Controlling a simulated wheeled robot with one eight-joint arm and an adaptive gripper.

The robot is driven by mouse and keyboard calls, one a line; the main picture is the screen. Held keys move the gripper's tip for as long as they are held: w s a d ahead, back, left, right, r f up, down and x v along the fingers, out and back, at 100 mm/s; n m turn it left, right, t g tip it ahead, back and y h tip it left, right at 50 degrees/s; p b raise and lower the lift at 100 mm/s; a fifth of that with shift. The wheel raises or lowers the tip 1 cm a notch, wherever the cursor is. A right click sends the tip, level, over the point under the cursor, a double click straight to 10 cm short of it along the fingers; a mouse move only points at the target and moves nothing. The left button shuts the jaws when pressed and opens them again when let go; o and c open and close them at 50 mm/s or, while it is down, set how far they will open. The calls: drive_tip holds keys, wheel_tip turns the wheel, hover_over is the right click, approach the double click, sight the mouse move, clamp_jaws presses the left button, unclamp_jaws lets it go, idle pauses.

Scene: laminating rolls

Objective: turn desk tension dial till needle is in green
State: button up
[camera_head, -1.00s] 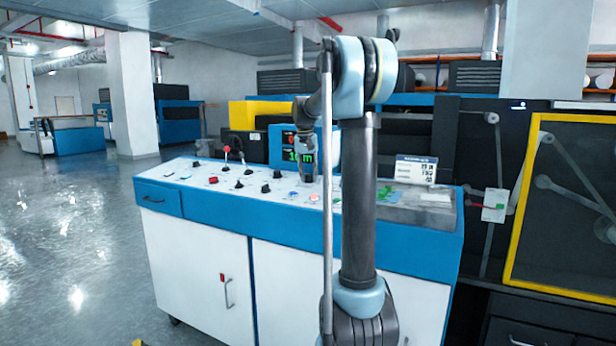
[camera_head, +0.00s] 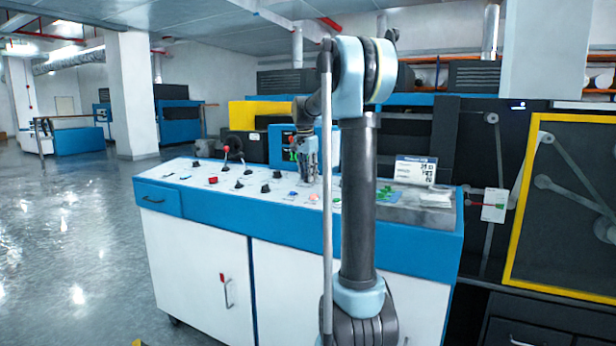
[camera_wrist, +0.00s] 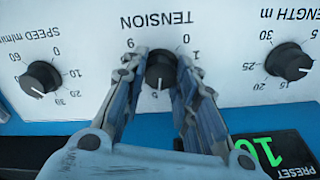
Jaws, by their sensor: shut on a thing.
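The black tension dial (camera_wrist: 160,68) sits on the white panel in the wrist view, below the upside-down word TENSION. Its white pointer mark faces the bottom of the picture, close to the printed 5. My gripper (camera_wrist: 161,62) has one finger on each side of the dial and is shut on it. In the head view my gripper (camera_head: 308,172) is down at the back of the desk (camera_head: 208,214), in front of the lit display. The dial is too small or hidden there. No needle or green zone can be made out in either view.
A speed knob (camera_wrist: 41,78) and a length knob (camera_wrist: 289,62) flank the dial. A preset display (camera_wrist: 270,155) with green digits is near my right finger. Other knobs and a red-topped lever (camera_head: 227,150) stand on the desk to the left.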

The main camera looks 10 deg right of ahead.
drive_tip(key=shift+w, duration=0.1)
idle(0.3)
drive_tip(key=o, duration=1.1)
drive_tip(key=shift+c, duration=0.2)
drive_tip(key=shift+r, duration=0.15)
wheel_tip(320, 180, up, 11)
drive_tip(key=s+a, duration=0.1)
drive_tip(key=shift+s+a+r, duration=0.2)
drive_tip(key=shift+s, duration=0.15)
